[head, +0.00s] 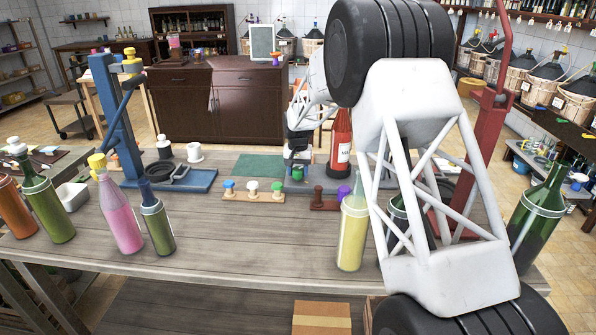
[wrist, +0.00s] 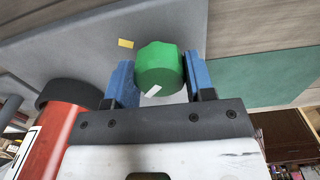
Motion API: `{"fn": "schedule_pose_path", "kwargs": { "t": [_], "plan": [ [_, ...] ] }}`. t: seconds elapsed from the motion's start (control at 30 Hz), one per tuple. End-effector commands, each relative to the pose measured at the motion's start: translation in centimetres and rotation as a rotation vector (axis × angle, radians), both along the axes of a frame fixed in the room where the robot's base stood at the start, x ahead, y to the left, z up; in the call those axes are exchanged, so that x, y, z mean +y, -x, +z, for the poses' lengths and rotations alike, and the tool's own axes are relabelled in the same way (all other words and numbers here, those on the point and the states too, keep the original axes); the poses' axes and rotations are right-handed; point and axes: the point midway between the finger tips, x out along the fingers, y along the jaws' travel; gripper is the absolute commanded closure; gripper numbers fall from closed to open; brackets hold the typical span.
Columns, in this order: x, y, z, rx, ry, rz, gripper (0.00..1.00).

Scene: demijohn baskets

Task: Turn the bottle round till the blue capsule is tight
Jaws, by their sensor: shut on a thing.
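My gripper (head: 297,172) is low over the middle of the bench, its blue fingers on either side of a green faceted cap or knob (head: 297,175). In the wrist view my gripper (wrist: 157,85) is closed on this green piece (wrist: 160,68), which has a white mark. A dark green bottle (head: 159,228) with a dark bluish top (head: 146,188) stands apart at the left. A blue-topped stopper (head: 228,185) sits on a wooden rack. I cannot tell which of these is the task's blue capsule.
A red bottle (head: 341,140) stands close beside my gripper and fills the left of the wrist view (wrist: 60,130). A blue press (head: 122,130) stands left, a red press (head: 488,130) right. A yellow bottle (head: 352,235) stands in front. The bench's front middle is clear.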

Motion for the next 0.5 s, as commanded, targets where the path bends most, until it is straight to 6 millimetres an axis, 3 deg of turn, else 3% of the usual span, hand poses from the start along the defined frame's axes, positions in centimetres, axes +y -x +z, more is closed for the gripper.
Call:
{"fn": "schedule_pose_path", "kwargs": {
  "t": [0.5],
  "plan": [
    [0.00,-0.04,0.11,-0.002,-0.001,-0.229,0.74]
  ]
}}
